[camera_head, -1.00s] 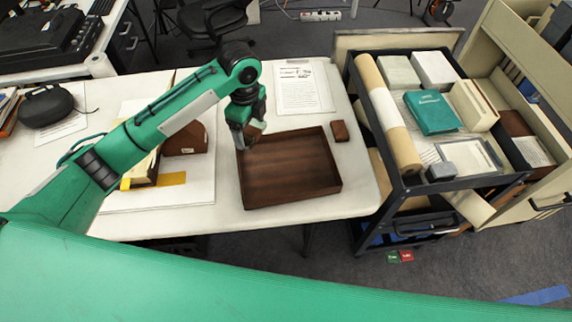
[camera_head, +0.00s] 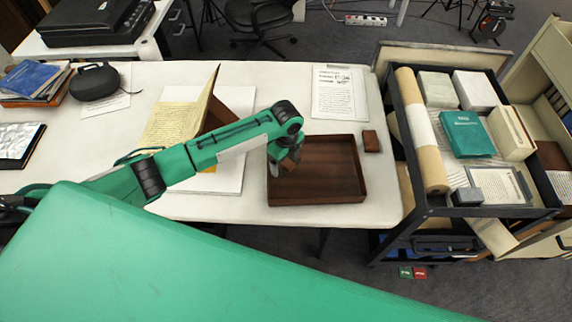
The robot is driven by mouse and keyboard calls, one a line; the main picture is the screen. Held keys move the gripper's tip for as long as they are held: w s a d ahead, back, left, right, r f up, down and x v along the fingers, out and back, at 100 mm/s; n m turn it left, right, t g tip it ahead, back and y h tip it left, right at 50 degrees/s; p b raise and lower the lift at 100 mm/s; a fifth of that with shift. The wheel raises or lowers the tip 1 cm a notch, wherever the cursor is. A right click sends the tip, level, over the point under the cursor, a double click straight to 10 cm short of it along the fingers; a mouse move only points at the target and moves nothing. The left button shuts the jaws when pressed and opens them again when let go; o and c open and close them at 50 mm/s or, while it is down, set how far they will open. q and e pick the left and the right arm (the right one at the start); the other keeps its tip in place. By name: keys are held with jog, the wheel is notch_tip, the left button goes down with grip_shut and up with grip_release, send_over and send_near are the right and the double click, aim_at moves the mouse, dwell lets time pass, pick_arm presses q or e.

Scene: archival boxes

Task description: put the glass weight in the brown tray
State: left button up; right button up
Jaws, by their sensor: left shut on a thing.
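The brown tray (camera_head: 335,190) is a shallow, dark wooden box on the white table, right of centre. My left gripper (camera_head: 278,170) points down at the tray's left side, with its tips over or just inside the left wall. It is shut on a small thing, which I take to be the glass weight. The fingers and wrist hide most of it, and its shape cannot be made out. I cannot tell whether it touches the tray floor. The part of the tray floor in view is bare. My right gripper is not in view.
A small brown block (camera_head: 371,141) stands just right of the tray, and a printed sheet (camera_head: 339,94) lies behind it. An open folder (camera_head: 178,118) on a white board is left of the tray. A loaded cart (camera_head: 421,212) stands right of the table.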

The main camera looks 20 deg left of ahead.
aim_at(286, 162)
pick_arm(q)
jog(key=shift+f, duration=2)
jog(key=shift+f, duration=0.1)
jog(key=o, duration=0.8)
jog(key=shift+o, duration=0.2)
notch_tip(286, 162, up, 12)
jog(key=shift+r+b, duration=0.15)
jog(key=shift+b, duration=0.4)
